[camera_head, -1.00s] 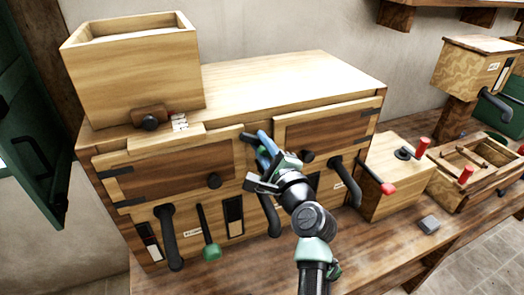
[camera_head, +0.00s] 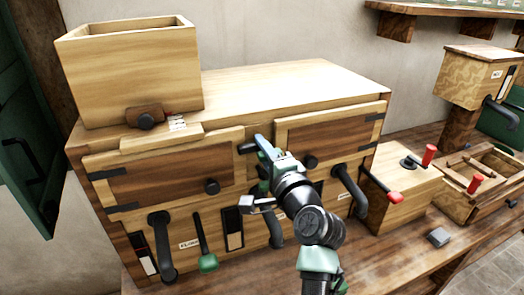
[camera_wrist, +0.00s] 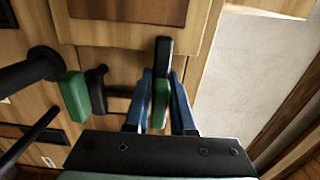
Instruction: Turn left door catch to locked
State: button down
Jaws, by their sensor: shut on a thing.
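The left door (camera_head: 160,178) of the wooden cabinet (camera_head: 300,82) is closed, with a round dark knob. The left door catch (camera_head: 248,147) is a dark bar at that door's upper inner corner. In the wrist view the catch (camera_wrist: 163,60) has a black end lying over the door's frame edge and a green part between my fingers. My gripper (camera_head: 264,148) has blue fingers, which also show in the wrist view (camera_wrist: 162,100); it is shut on the catch. A second green-and-black piece (camera_wrist: 75,97) is beside it, apart from my fingers. My gripper partly hides the catch in the head view.
The right door (camera_head: 325,130) is closed, with its knob close to my wrist. An open wooden bin (camera_head: 130,90) stands on top. Small machines stand to the right.

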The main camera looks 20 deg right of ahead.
jog(key=shift+f, duration=0.1)
jog(key=c, duration=1.1)
grip_release()
jog(key=s+b, duration=0.2)
jog(key=s, duration=1.1)
jog(key=shift+d, duration=0.25)
jog(key=s+a+r+n+t, duration=0.25)
jog(key=a+r+n, duration=0.45)
jog(key=r, duration=0.6)
jog(key=s+a+r+n+t, duration=0.1)
jog(key=a+r+n+t, duration=0.45)
jog(key=r, duration=0.75)
jog(key=s+a+r+n+t, duration=0.1)
jog(key=s+a+r+n, duration=0.4)
jog(key=s+a+r, duration=0.1)
jog(key=shift+s+a+r+h+p, duration=0.2)
jog(key=shift+s+r+h+p, duration=0.15)
jog(key=shift+s+r, duration=0.45)
